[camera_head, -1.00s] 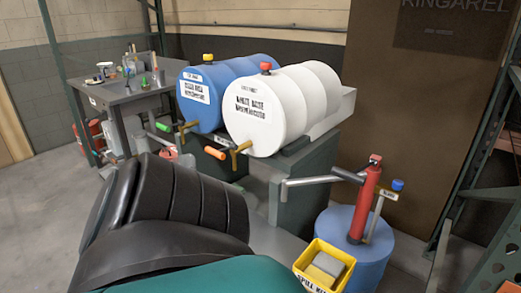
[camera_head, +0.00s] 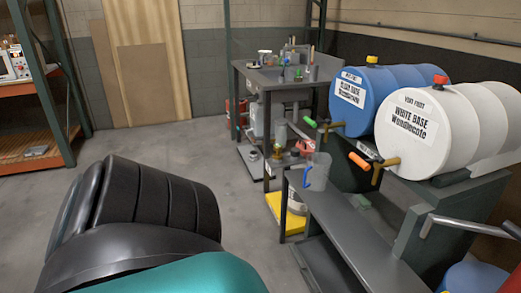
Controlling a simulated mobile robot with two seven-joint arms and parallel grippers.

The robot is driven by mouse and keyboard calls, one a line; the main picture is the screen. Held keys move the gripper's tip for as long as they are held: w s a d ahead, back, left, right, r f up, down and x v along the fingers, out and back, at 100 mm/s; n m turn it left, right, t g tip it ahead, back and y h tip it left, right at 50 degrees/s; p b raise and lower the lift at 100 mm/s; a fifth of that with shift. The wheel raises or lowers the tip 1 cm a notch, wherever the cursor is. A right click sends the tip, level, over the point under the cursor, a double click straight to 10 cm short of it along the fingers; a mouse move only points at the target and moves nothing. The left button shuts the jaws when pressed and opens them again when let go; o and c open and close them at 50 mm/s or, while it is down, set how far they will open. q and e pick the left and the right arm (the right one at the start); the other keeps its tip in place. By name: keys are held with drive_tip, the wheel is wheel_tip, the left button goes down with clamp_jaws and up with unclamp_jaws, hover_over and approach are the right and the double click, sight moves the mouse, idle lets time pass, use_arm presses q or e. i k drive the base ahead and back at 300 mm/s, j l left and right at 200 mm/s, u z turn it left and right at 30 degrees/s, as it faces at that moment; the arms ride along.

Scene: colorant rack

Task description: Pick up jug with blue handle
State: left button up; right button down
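Neither of my grippers is in view, and nothing is seen touching the jug. A black ribbed part of my own body with teal below it fills the lower left and hides the floor there.
A blue barrel (camera_head: 365,100) and a white barrel (camera_head: 440,128) lie on a stand at right. A grey worktable (camera_head: 285,78) with small items stands behind. An orange-shelved rack (camera_head: 30,150) is far left. The floor (camera_head: 150,140) between is clear.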

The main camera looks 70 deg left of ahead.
sight(317, 174)
drive_tip(key=u, duration=1.7)
drive_tip(key=z, duration=0.45)
drive_tip(key=i+j+z, duration=0.2)
drive_tip(key=j+z, duration=0.2)
drive_tip(key=j, duration=0.15)
drive_tip(key=i+j+z, duration=0.2)
drive_tip(key=j, duration=0.15)
drive_tip(key=i+j+z, duration=0.1)
drive_tip(key=j, duration=0.35)
drive_tip(key=i+j+z, duration=0.1)
drive_tip(key=j, duration=0.35)
drive_tip(key=i+j+z, duration=0.1)
drive_tip(key=j, duration=0.4)
drive_tip(key=i+j, duration=0.1)
drive_tip(key=j, duration=0.35)
drive_tip(key=i+j, duration=0.1)
drive_tip(key=j, duration=0.5)
drive_tip(key=i+j, duration=0.1)
drive_tip(key=j, duration=0.55)
drive_tip(key=i+j+z, duration=0.1)
drive_tip(key=j, duration=0.5)
